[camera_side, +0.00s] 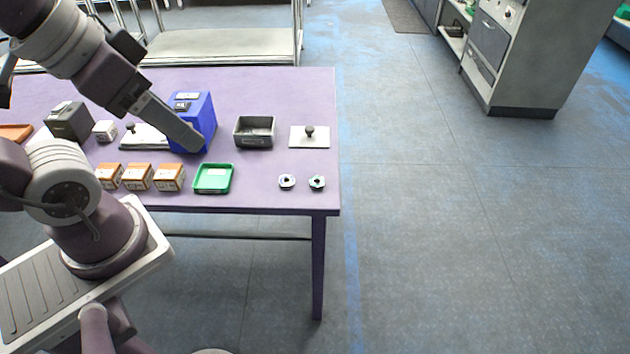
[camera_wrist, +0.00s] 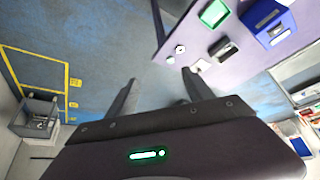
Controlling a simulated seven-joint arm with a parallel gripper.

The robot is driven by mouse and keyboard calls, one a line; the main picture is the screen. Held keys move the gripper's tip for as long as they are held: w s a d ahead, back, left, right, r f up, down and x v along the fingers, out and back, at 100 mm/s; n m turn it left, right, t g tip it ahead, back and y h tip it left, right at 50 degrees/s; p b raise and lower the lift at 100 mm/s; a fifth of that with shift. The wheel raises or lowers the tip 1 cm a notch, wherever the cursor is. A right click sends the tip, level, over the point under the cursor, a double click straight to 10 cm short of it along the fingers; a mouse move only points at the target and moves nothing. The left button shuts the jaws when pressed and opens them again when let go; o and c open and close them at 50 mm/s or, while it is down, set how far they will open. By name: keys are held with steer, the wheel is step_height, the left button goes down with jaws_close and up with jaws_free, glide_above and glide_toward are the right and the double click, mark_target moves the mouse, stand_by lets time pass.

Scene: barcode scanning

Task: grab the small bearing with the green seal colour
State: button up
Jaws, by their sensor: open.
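Two small ring-shaped bearings lie flat near the front right of the purple table. The right one (camera_side: 317,182) shows green in its ring; the left one (camera_side: 287,181) looks bluish-grey. In the wrist view the pair shows small, and by layout the green one is nearer the table edge (camera_wrist: 170,60) and the other beside it (camera_wrist: 180,49). My gripper (camera_side: 198,146) hangs in front of the blue bin in the side view, left of both bearings. In the wrist view its fingers (camera_wrist: 158,78) are spread apart with nothing between them.
A green tray (camera_side: 213,179) and several orange-and-white boxes (camera_side: 138,177) stand along the front. Behind are a blue bin (camera_side: 205,112), a grey bin (camera_side: 254,132) and a white plate with a black knob (camera_side: 309,140). The table around the bearings is clear.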

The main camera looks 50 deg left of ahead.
mark_target(318, 184)
steer(key=shift+o, duration=0.2)
stand_by(0.4)
steer(key=w+d+f+m+g+y, duration=0.1)
steer(key=w+f+m+g+y, duration=0.3)
steer(key=w, duration=0.5)
steer(key=w+f+m+g+y, duration=0.1)
steer(key=w+f+m+g, duration=0.1)
steer(key=w+f+m, duration=0.55)
steer(key=w+d+f+m+t+y, duration=0.1)
steer(key=w+f+m+t+y, duration=0.1)
steer(key=f, duration=0.5)
steer(key=w+d+f+m+t+y, duration=0.2)
steer(key=w+f+m+y, duration=0.1)
steer(key=f, duration=0.4)
steer(key=w+d+f+m+t+y, duration=0.1)
steer(key=w+f+m+t+y, duration=0.1)
steer(key=f+m, duration=0.4)
steer(key=shift+w+d+f+y, duration=0.1)
steer(key=shift+w+f+y, duration=0.25)
steer(key=shift+y, duration=0.25)
steer(key=shift+w+d+f+y, duration=0.1)
steer(key=shift+w+f+y, duration=0.15)
steer(key=shift+w+y, duration=0.3)
steer(key=shift+t, duration=0.3)
steer(key=x, duration=0.6)
steer(key=shift+a, duration=0.25)
steer(key=shift+w+a, duration=0.1)
steer(key=shift+a, duration=0.2)
jaws_close()
